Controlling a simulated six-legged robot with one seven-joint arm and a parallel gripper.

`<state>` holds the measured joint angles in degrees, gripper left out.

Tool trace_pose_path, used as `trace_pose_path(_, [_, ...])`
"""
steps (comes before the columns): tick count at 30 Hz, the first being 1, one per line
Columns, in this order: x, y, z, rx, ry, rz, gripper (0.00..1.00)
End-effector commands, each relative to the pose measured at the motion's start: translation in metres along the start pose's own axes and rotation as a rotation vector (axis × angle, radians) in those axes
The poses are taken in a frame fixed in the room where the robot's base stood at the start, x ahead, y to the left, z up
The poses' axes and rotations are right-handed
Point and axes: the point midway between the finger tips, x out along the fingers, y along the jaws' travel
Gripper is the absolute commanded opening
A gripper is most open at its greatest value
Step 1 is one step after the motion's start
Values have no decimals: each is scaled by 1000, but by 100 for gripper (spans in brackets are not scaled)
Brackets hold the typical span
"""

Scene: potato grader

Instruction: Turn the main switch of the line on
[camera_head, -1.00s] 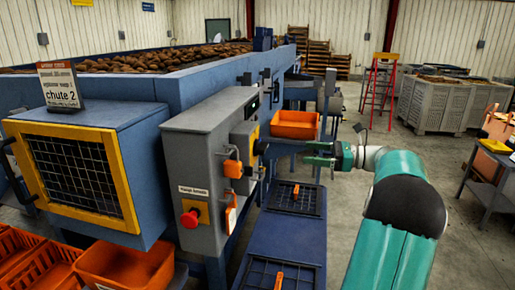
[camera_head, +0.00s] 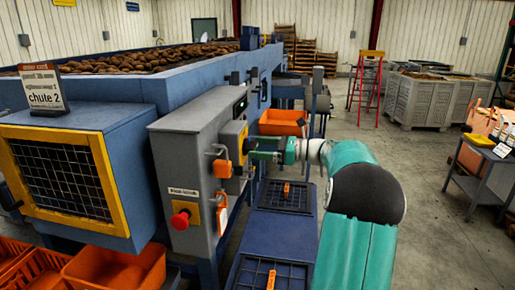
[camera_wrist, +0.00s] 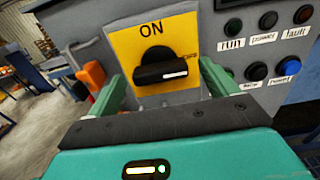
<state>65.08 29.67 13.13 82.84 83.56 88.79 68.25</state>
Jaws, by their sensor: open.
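The main switch is a black rotary handle (camera_wrist: 160,72) on a yellow plate (camera_wrist: 135,38) marked ON at the top. The handle lies roughly level, with its white mark to the right. Small lettering to its right is not clearly readable. In the head view the yellow plate (camera_head: 230,138) is on the side of the grey control cabinet (camera_head: 185,160). My gripper (camera_head: 263,149) is open right in front of it. In the wrist view my gripper (camera_wrist: 162,82) has one green finger on each side of the handle; I cannot tell whether they touch it.
Indicator lamps and buttons (camera_wrist: 268,45) sit right of the switch. An orange padlock-like part (camera_head: 221,168) and a red emergency stop (camera_head: 181,219) are on the cabinet. An orange crate (camera_head: 282,122) stands behind my gripper.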

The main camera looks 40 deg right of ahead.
Motion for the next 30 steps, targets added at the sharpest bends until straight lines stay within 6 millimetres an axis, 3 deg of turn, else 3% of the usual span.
trace_pose_path(4, [11, 0, 0, 0, 0, 0, 85])
trace_pose_path(12, [12, 0, 0, 0, 0, 0, 84])
trace_pose_path(19, [12, 0, 0, 0, 0, 0, 41])
trace_pose_path(30, [11, 0, 0, -47, 0, -1, 41])
